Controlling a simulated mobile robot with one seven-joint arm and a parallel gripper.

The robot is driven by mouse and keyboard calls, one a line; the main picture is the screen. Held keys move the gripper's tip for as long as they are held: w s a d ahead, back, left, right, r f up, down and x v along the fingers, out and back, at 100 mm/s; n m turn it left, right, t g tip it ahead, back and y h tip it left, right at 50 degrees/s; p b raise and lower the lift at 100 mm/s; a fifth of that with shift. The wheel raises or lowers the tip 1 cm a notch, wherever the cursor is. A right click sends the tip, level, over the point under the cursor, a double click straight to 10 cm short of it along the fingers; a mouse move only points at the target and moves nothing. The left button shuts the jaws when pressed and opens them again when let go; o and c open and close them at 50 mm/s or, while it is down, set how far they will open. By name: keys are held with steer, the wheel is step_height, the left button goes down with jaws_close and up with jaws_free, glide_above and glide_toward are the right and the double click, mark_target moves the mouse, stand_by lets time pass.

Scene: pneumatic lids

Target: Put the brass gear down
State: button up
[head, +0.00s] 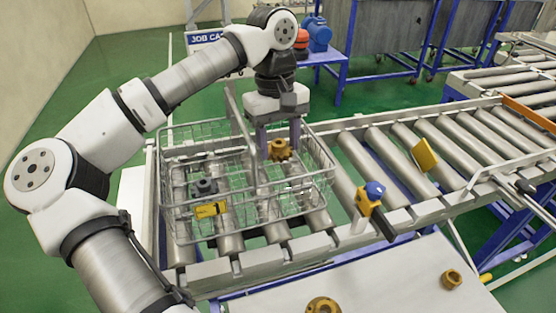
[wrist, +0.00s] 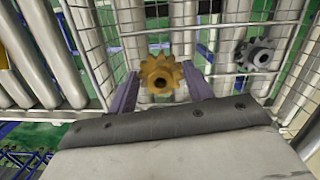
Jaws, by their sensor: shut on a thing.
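The brass gear (head: 280,150) is a small toothed wheel with a centre hole. My gripper (head: 278,137) is shut on it, with the two purple-grey fingers on either side. In the wrist view the brass gear (wrist: 161,77) sits between the fingertips of my gripper (wrist: 161,84). In the head view it shows over the right part of a wire basket (head: 165,145). I cannot tell whether the gear touches the basket floor. A dark grey gear (head: 205,187) lies in the left part of the basket, and it also shows in the wrist view (wrist: 258,54).
The basket has a raised handle and a yellow tag (head: 210,209). It stands on a roller conveyor (head: 390,147). Right of it are a yellow block (head: 425,154) and a blue-and-yellow device (head: 371,197). A pale table (head: 390,280) in front holds brass rings (head: 452,279).

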mark_target(279, 176)
steer(key=shift+f+p, duration=0.45)
steer(key=shift+f, duration=2.55)
steer(key=shift+f, duration=0.1)
steer(key=o, duration=1.2)
steer(key=shift+c, duration=0.2)
steer(key=r, duration=0.4)
steer(key=w+r+b, duration=0.1)
steer(key=r, duration=0.3)
steer(key=r+b, duration=0.1)
steer(key=r, duration=0.3)
steer(key=shift+w+a+r, duration=0.1)
steer(key=shift+w+a, duration=0.1)
steer(key=shift+a, duration=0.15)
